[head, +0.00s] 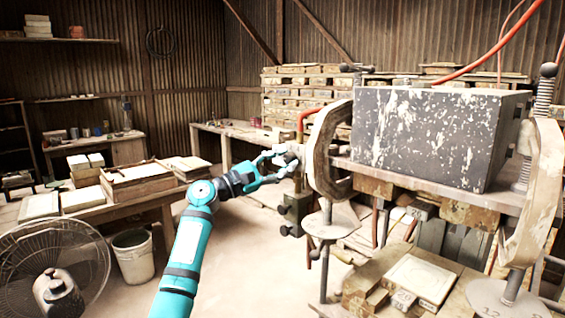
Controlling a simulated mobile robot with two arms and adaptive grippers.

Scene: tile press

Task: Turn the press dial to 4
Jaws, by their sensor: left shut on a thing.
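The press (440,139) stands at the right, with a big dark speckled block held between pale curved frames. My left gripper (284,160) reaches in from the left and is shut on a small greyish part at the press's left side, which looks like the press dial (292,151). The fingers hide most of it. No number or pointer on it can be read. My right gripper is not in view.
A fan (52,268) and a white bucket (134,256) stand at the lower left. A table with a wooden tray (138,183) is behind them. Tiles (421,280) lie on a bench below the press. The floor between is clear.

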